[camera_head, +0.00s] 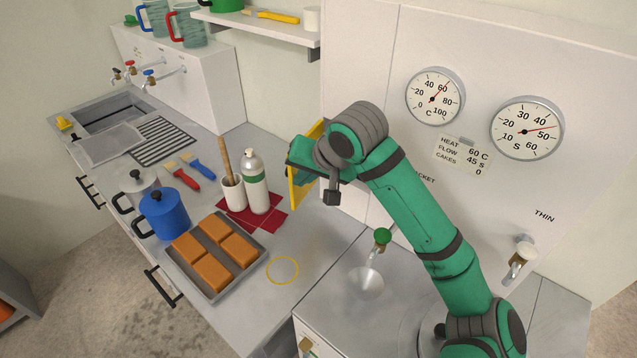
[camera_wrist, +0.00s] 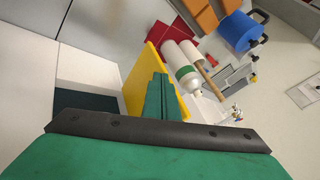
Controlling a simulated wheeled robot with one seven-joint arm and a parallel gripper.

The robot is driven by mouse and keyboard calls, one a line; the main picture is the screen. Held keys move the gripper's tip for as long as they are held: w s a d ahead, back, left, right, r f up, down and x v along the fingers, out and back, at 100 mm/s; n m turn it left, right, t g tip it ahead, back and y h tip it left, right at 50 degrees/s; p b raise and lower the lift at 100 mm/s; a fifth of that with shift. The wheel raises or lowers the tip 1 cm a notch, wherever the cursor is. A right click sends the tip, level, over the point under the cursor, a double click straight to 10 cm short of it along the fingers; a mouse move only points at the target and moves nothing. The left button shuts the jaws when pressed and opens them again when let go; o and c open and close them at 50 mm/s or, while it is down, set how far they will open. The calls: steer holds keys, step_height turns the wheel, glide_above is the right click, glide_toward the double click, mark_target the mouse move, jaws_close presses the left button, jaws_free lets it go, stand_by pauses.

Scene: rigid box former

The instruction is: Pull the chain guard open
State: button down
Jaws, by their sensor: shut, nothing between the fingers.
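The chain guard appears to be the yellow panel (camera_head: 297,194) standing out from the left side of the white machine, partly hidden behind my arm. In the wrist view the yellow panel (camera_wrist: 140,88) stands at an angle beside a dark opening (camera_wrist: 88,103) in the white wall. My gripper (camera_wrist: 161,78) is shut and empty, its green fingers overlapping the panel's face; I cannot tell whether they touch it. In the head view the gripper's green body (camera_head: 305,160) is over the panel, and the fingertips are hard to make out.
A white bottle (camera_head: 253,182) and a cup with a wooden handle (camera_head: 232,192) stand on a red mat (camera_head: 237,217) left of the panel. A tray (camera_head: 213,289) of orange blocks and a blue pot (camera_head: 163,214) are nearer. Two gauges (camera_head: 435,96) are on the machine front.

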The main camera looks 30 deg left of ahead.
steer(key=shift+s+a, duration=0.15)
steer(key=shift+a, duration=1.65)
steer(key=s+d+r, duration=0.4)
steer(key=s+r, duration=0.1)
steer(key=r, duration=0.3)
